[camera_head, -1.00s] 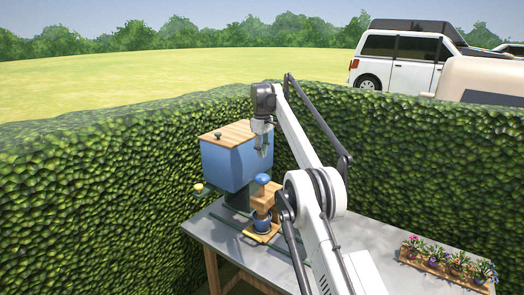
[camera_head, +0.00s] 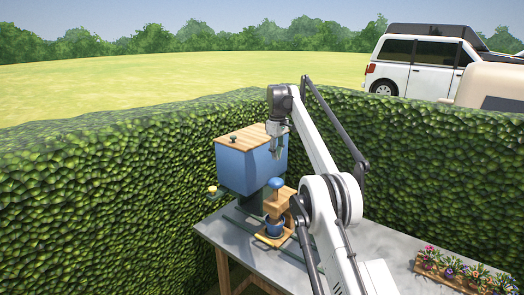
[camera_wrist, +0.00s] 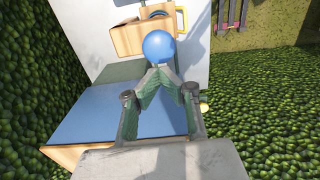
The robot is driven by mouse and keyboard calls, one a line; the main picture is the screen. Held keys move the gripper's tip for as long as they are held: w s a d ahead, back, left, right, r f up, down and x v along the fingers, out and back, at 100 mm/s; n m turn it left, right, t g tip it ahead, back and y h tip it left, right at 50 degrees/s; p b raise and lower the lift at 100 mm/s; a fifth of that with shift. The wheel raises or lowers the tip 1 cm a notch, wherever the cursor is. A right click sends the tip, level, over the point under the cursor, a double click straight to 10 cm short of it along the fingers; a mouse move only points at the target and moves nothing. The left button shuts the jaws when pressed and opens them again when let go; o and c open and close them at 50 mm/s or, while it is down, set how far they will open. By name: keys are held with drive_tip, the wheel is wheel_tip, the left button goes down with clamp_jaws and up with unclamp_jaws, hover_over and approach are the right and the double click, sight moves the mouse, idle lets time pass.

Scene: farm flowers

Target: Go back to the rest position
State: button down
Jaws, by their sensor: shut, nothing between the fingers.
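My gripper (camera_head: 276,152) hangs from my raised arm, above the table and in front of the blue box with a wooden lid. In the wrist view my gripper (camera_wrist: 157,80) has its fingertips together with nothing between them. Beyond the tips a blue ball-shaped knob (camera_wrist: 159,47) shows, apart from the fingers as far as I can tell.
The blue box (camera_head: 240,170) stands at the table's left back, a yellow knob (camera_head: 212,190) beside it. A planter of flowers (camera_head: 462,272) sits at the right of the grey table (camera_head: 375,243). A hedge (camera_head: 90,190) surrounds the table. The middle right of the table is clear.

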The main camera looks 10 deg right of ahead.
drive_tip(key=s+r+m+t+b, duration=0.3)
drive_tip(key=s+r+b, duration=0.2)
drive_tip(key=s+r, duration=0.85)
drive_tip(key=s+f+m+b, duration=0.1)
drive_tip(key=s+f, duration=0.1)
drive_tip(key=s, duration=0.8)
drive_tip(key=s+f+m+t+b, duration=0.1)
drive_tip(key=s+f+b, duration=0.15)
drive_tip(key=s, duration=0.65)
drive_tip(key=s+f+m+t+b, duration=0.1)
drive_tip(key=s+f, duration=0.3)
drive_tip(key=s, duration=0.5)
drive_tip(key=s+f+m+t+b, duration=0.2)
drive_tip(key=s+f, duration=1.4)
drive_tip(key=shift+s+f+m, duration=0.3)
drive_tip(key=shift+f, duration=0.1)
